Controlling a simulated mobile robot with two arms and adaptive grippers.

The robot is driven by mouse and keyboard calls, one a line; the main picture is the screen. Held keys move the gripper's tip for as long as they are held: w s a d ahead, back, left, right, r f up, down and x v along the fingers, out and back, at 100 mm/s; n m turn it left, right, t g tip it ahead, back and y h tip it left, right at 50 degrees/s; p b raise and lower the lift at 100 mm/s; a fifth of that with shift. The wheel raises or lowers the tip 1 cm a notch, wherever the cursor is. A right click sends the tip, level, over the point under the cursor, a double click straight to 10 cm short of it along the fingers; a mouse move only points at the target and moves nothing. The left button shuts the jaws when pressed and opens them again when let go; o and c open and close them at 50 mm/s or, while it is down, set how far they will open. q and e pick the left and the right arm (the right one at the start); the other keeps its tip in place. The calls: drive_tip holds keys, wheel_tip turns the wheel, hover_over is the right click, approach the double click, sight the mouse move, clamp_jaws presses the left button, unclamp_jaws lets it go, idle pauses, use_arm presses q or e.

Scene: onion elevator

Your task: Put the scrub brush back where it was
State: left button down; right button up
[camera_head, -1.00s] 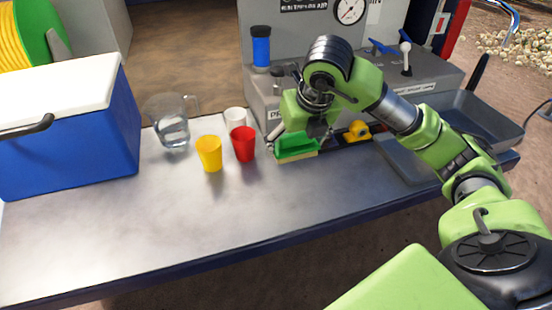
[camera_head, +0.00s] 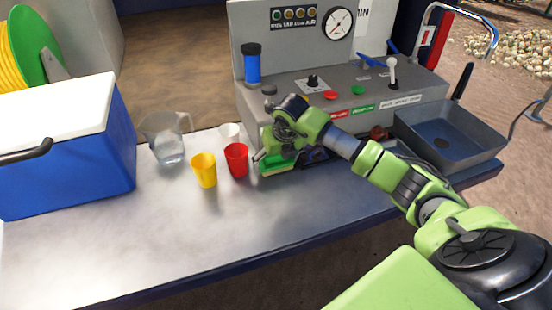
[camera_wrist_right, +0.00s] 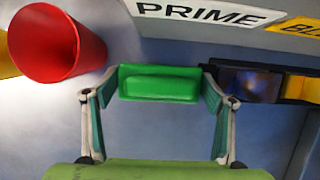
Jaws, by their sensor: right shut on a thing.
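The green scrub brush (camera_head: 272,168) is at the console's foot, just right of the red cup, with a pale underside. In the right wrist view the brush (camera_wrist_right: 160,83) lies between the two fingers of my right gripper (camera_wrist_right: 158,92), which is shut on its ends. In the head view my right gripper (camera_head: 277,156) partly covers the brush. I cannot tell whether the brush touches the metal counter (camera_head: 150,235). My left gripper is not in view.
The red cup (camera_head: 236,160) stands close left of the brush, with a yellow cup (camera_head: 204,170), white cup (camera_head: 229,132) and clear pitcher (camera_head: 163,140) beyond. The grey console (camera_head: 340,115) rises behind. A blue cooler (camera_head: 75,160) stands left. The front counter is clear.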

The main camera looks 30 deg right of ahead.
drive_tip(key=shift+f, duration=0.3)
drive_tip(key=shift+f, duration=0.2)
drive_tip(key=o, duration=1.1)
drive_tip(key=shift+c, duration=0.2)
drive_tip(key=shift+r, duration=0.1)
drive_tip(key=shift+r, duration=0.25)
drive_tip(key=b+v, duration=0.2)
drive_tip(key=v, duration=0.9)
drive_tip(key=shift+s+r, duration=0.25)
drive_tip(key=shift+s, duration=0.05)
